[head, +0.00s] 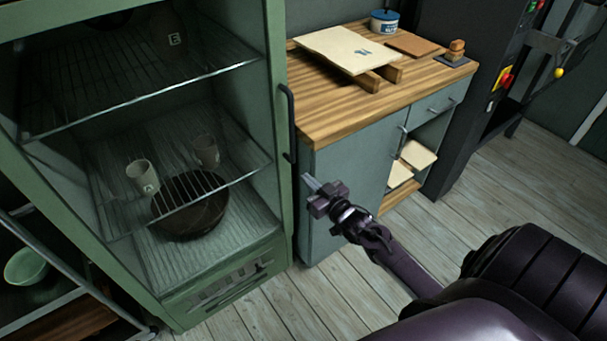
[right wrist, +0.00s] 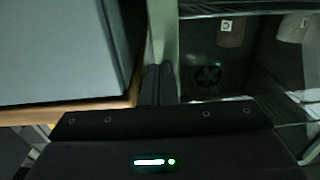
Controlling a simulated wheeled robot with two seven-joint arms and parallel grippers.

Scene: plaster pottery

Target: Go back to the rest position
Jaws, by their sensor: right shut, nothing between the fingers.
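My right gripper (head: 312,184) is shut and empty in the head view. It is in front of the grey-blue cabinet, just right of the green cabinet's front edge and below its dark handle (head: 288,120). In the right wrist view the closed fingers (right wrist: 157,85) point at the gap between the two cabinets. I cannot tell whether they touch anything. My left gripper is not in view.
The green cabinet (head: 275,150) stands open, with two cups (head: 142,177) (head: 206,151) on a wire shelf and a dark round bowl (head: 188,205) below. A wooden worktop (head: 330,115) holds a pale board (head: 345,48). Plank floor (head: 480,205) is clear at right.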

